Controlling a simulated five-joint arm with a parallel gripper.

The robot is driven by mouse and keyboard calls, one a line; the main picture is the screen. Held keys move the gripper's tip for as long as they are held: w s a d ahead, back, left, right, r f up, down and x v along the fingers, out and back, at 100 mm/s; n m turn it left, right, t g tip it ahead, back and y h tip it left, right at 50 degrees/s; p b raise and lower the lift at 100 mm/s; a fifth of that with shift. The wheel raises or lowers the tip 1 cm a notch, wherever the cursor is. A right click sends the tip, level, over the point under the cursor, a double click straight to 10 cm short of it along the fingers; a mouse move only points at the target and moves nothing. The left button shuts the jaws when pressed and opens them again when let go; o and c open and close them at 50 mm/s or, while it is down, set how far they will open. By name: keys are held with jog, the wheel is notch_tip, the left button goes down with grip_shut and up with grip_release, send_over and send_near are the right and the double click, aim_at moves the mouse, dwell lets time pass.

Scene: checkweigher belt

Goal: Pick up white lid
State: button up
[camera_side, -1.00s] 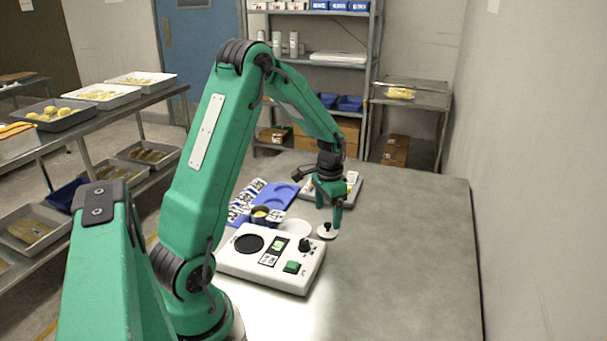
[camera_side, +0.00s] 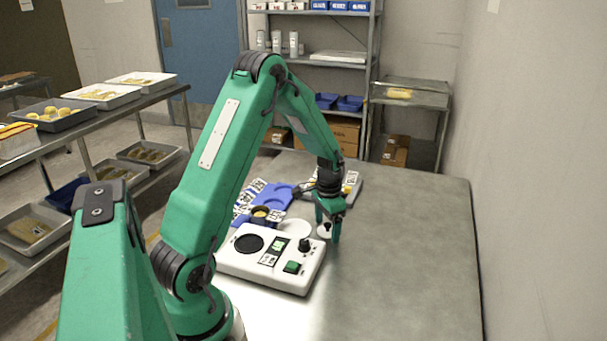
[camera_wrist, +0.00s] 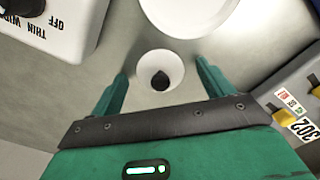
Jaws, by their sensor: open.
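In the side view the lid (camera_side: 323,232) shows only in part behind the finger. My gripper (camera_side: 328,236) is low over the table with its fingers apart, one on each side of the lid. Whether a finger touches the lid I cannot tell.
A white control box (camera_side: 262,277) with a knob and green button stands close on the left. A larger white disc (camera_side: 296,227) lies beside the lid. A blue tray (camera_side: 280,198) and a grey device (camera_side: 353,184) are behind. The table (camera_side: 410,250) is clear on the right.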

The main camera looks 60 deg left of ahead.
aim_at(327, 224)
jog(key=shift+c, duration=0.4)
jog(key=c, duration=1)
jog(key=shift+r, duration=0.1)
jog(key=shift+r, duration=0.4)
notch_tip(327, 224, up, 3)
jog(key=shift+r, duration=0.1)
jog(key=d+r, duration=0.2)
jog(key=d, duration=0.2)
jog(key=d+r, duration=0.2)
jog(key=d, duration=0.1)
jog(key=d+r, duration=0.2)
jog(key=d, duration=0.2)
jog(key=shift+s+d+r, duration=0.25)
jog(key=shift+d+r, duration=0.1)
jog(key=shift+r, duration=0.05)
jog(key=shift+a, duration=0.15)
